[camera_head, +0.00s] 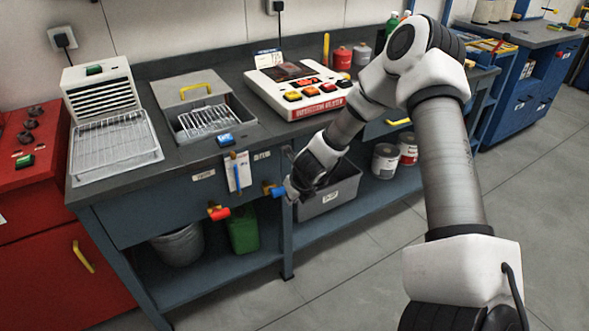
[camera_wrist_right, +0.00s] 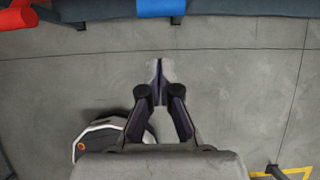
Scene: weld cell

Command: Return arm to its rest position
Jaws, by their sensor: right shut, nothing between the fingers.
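My right arm reaches from the lower right of the head view toward the front of the workbench. My right gripper (camera_head: 291,190) is beside the blue valve handle (camera_head: 277,191) at the bench front. In the right wrist view the gripper (camera_wrist_right: 160,68) is shut and empty, its fingertips together over bare grey floor. The blue handle (camera_wrist_right: 161,8) shows at the top edge of that view, apart from the fingertips. My left gripper is not in view.
A red handle (camera_head: 219,213) sticks out from the bench front, left of the blue one. A grey bin (camera_head: 328,197) stands on the lower shelf close behind my gripper. The bench top (camera_head: 190,152) carries a button console (camera_head: 297,88) and trays. The floor in front is clear.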

